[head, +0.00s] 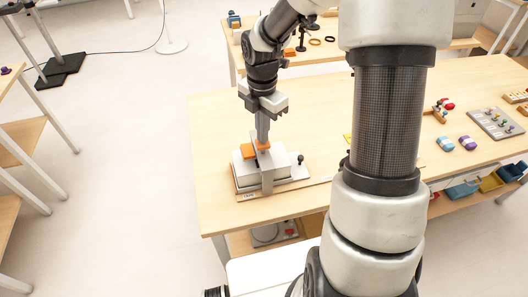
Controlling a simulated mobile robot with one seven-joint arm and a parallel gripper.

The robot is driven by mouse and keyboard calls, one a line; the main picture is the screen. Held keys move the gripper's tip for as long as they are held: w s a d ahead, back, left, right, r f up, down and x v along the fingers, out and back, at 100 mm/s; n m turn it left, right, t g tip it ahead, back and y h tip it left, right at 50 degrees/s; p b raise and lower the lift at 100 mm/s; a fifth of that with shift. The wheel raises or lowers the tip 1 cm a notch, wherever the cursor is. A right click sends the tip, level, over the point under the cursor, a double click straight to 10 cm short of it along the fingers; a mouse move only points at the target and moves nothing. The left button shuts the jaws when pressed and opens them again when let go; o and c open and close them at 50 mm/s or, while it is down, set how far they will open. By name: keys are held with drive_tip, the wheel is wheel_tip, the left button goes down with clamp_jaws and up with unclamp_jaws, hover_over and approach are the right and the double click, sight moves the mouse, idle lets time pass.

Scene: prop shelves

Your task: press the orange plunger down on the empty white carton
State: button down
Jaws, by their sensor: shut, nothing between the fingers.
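In the head view, a small grey-and-white press-like device stands on a wooden base (247,194) near the front left of the table. My gripper points straight down, is shut and holds nothing. The inside of the carton is hidden.
A black knob (300,159) stands at the device's right side. My arm hides the table's middle. Blue and purple pieces (455,143) and a grey tray with small knobs (495,122) lie to the right. The table top left of and behind the device is clear.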

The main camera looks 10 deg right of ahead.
drive_tip(key=shift+f+b, duration=0.65)
drive_tip(key=shift+f, duration=0.6)
drive_tip(key=shift+s+f, duration=0.15)
drive_tip(key=shift+f, duration=0.05)
idle(0.8)
drive_tip(key=shift+r, duration=0.15)
wheel_tip(320, 180, up, 6)
drive_tip(key=p, duration=0.6)
drive_tip(key=shift+r, duration=0.1)
idle(0.4)
drive_tip(key=s+d+r+m+t+h, duration=0.1)
drive_tip(key=s+r+m+t, duration=0.1)
drive_tip(key=s+r+m, duration=0.5)
drive_tip(key=s+r+m+t, duration=0.1)
drive_tip(key=s+r+m, duration=0.1)
drive_tip(key=r+m, duration=0.55)
drive_tip(key=s+a+r+m+t+y, duration=0.1)
drive_tip(key=s+r+m+t, duration=0.1)
drive_tip(key=s+r+m, duration=0.5)
drive_tip(key=s+m, duration=0.2)
drive_tip(key=s, duration=0.1)
drive_tip(key=shift+s+t, duration=0.3)
drive_tip(key=shift+s, duration=0.1)
